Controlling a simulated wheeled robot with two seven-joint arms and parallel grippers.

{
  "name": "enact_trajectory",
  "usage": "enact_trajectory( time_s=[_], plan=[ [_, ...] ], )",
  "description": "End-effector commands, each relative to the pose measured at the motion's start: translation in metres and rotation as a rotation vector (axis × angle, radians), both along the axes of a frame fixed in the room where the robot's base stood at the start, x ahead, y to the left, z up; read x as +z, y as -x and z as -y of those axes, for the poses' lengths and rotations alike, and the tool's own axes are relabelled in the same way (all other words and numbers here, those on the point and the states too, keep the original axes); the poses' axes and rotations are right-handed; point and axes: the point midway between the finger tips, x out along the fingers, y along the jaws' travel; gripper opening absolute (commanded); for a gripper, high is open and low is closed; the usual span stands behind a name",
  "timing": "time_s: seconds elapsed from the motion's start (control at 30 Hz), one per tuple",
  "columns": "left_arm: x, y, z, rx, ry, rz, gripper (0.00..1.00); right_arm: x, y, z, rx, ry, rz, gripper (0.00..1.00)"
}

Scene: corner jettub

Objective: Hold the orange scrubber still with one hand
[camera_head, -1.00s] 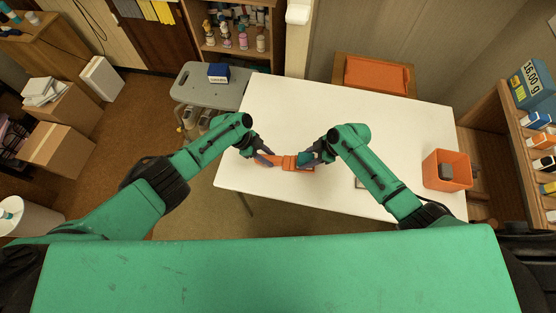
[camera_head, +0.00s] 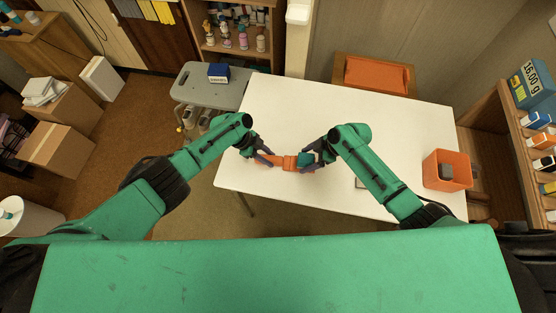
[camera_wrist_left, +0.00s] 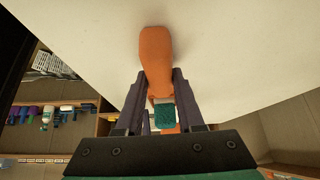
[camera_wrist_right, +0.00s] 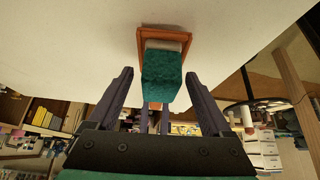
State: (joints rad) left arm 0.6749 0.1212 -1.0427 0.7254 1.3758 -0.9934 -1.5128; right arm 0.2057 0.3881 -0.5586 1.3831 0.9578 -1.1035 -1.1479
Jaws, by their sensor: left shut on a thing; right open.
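The orange scrubber (camera_head: 290,163) is at the near left part of the white table. My left gripper (camera_head: 264,158) is shut on its orange handle (camera_wrist_left: 156,55), which runs between the fingers in the left wrist view. A teal pad (camera_wrist_right: 162,77) with a pale layer sits at the scrubber's orange head (camera_wrist_right: 164,35) in the right wrist view. My right gripper (camera_wrist_right: 160,85) is open, with its fingers on either side of the pad and gaps showing. The pad also shows in the left wrist view (camera_wrist_left: 165,115). Whether the scrubber touches the table is unclear.
The white table (camera_head: 330,110) is mostly bare. An orange bin (camera_head: 446,170) with a dark grey item stands at its right end. A flat dark-edged item (camera_head: 360,183) lies partly hidden by my right arm. A grey stool (camera_head: 205,92) with a blue box stands beyond the left edge.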

Motion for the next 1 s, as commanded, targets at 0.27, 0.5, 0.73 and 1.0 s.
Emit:
enact_trajectory(
  time_s=[0.27, 0.5, 0.73, 1.0],
  plan=[
    [-0.004, 0.003, -0.003, 0.000, -0.006, -0.005, 0.00, 0.050, 0.006, 0.033, 0.001, 0.005, 0.005, 0.84],
    [-0.004, 0.002, -0.003, 0.001, -0.006, -0.005, 0.00, 0.094, 0.011, 0.059, 0.001, 0.003, 0.002, 0.84],
    [-0.003, 0.002, -0.003, 0.001, -0.007, -0.005, 0.00, 0.100, 0.012, 0.062, -0.001, 0.001, 0.001, 0.84],
    [-0.003, 0.002, -0.002, 0.001, -0.007, -0.003, 0.00, 0.100, 0.012, 0.061, 0.000, 0.001, 0.001, 0.84]
  ],
)
